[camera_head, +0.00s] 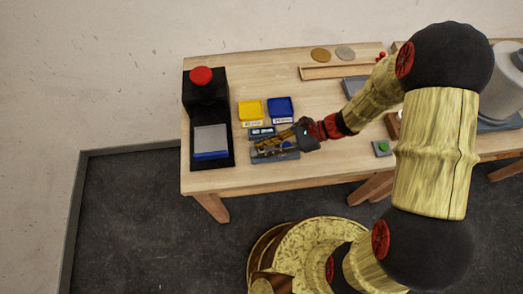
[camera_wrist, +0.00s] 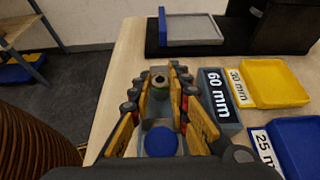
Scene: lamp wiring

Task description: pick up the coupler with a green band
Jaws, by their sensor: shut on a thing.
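My gripper (camera_head: 262,147) reaches leftward over a grey-blue tray (camera_head: 288,155) at the front of the table. In the wrist view my gripper (camera_wrist: 160,74) has its yellow and black fingers on both sides of a small grey coupler (camera_wrist: 159,83) with a dark hole and a dull greenish ring at its top. The fingers are shut on this coupler near their tips. A blue round-topped piece (camera_wrist: 161,141) shows between the fingers, nearer the palm. The fingers hide the coupler's sides, and I cannot tell whether it touches the tray.
A 60 mm tray (camera_wrist: 218,97) lies beside the fingers. A yellow tray (camera_head: 250,109) and a blue tray (camera_head: 280,108) stand behind. A black fixture with a red button (camera_head: 201,75) and a grey plate (camera_head: 210,140) is at left. A green button (camera_head: 383,147) is at right.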

